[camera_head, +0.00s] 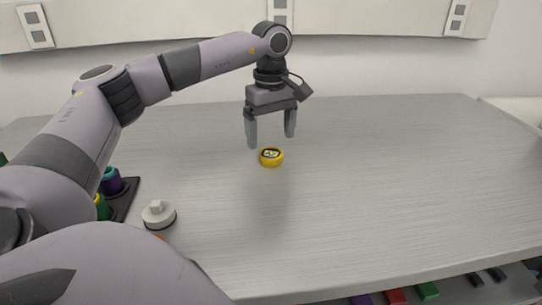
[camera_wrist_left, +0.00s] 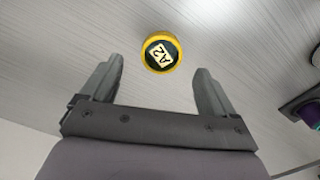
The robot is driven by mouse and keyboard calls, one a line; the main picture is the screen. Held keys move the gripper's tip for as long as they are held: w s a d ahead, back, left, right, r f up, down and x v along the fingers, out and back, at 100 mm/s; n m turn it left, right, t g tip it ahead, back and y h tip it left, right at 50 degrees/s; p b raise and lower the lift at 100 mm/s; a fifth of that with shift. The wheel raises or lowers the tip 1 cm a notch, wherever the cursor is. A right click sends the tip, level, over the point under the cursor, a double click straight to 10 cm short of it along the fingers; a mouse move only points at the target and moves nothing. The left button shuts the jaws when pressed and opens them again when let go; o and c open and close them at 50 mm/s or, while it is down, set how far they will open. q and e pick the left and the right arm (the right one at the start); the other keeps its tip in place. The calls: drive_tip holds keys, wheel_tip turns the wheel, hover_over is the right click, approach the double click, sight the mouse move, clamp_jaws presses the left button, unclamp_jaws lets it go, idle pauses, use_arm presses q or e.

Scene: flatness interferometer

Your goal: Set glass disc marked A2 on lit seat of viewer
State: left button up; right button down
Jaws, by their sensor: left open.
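The disc marked A2 (camera_head: 271,157) lies flat on the grey table, with a yellow rim and a dark face bearing a pale A2 label. It also shows in the left wrist view (camera_wrist_left: 161,53), just beyond the fingertips and between their lines. My left gripper (camera_head: 270,143) is open and empty, pointing down above and slightly behind the disc; its fingers show in the left wrist view (camera_wrist_left: 157,72). My right gripper is not in view. I cannot make out the viewer or its lit seat in either view.
A white knobbed round piece (camera_head: 158,214) stands on the table at the left. Behind it, a dark rack (camera_head: 126,200) holds several coloured round items, partly hidden by my left arm. Coloured blocks (camera_head: 397,296) sit below the front edge. The table's middle and right are clear.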

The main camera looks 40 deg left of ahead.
sight(271, 153)
use_arm(q)
wheel_tip(271, 153, down, 4)
drive_tip(key=shift+s+d+f, duration=0.1)
drive_tip(key=shift+f, duration=0.05)
drive_tip(key=c, duration=1.2)
drive_tip(key=shift+c, duration=0.4)
